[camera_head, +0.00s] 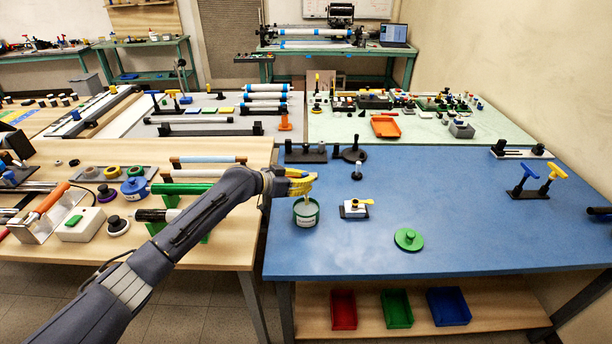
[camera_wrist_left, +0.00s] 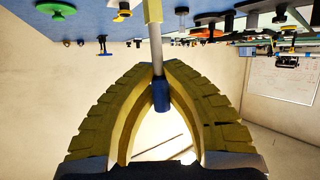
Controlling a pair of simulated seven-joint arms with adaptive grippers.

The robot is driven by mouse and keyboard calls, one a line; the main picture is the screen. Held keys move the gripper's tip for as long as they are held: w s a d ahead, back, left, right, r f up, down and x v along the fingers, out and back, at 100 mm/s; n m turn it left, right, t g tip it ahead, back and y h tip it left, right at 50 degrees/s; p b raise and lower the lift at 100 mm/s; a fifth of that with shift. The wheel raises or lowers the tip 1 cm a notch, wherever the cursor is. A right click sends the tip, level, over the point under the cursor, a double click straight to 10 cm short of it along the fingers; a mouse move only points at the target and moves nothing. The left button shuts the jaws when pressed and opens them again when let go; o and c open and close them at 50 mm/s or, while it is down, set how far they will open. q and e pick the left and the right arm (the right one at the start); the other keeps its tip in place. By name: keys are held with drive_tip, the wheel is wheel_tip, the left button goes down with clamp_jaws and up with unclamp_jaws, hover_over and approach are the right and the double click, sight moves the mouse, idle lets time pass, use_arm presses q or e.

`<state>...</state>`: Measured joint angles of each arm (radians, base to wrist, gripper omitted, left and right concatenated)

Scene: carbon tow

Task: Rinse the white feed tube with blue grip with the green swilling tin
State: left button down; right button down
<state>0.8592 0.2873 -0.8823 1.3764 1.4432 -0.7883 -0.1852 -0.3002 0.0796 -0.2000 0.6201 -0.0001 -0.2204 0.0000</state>
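The green swilling tin (camera_head: 306,214), with a pale label, stands open-topped near the left edge of the blue table. My left gripper (camera_head: 301,183) is right above the tin in the head view. In the left wrist view its yellow fingers (camera_wrist_left: 160,80) close from both sides on the blue grip (camera_wrist_left: 161,97) of the feed tube. The white-grey shaft (camera_wrist_left: 155,50) runs away from the fingertips to a pale yellow part at the picture's edge. In the head view a thin piece of the tube shows at the tin's mouth; how deep it reaches is hidden. My right gripper is not in view.
A green round lid (camera_head: 408,239) lies in front right of the tin. Black stands (camera_head: 306,153) are behind.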

sight(306, 202)
use_arm(q)
drive_tip(key=shift+f, duration=2.4)
drive_tip(key=shift+a, duration=0.2)
drive_tip(key=shift+a, duration=0.4)
drive_tip(key=shift+d, duration=0.1)
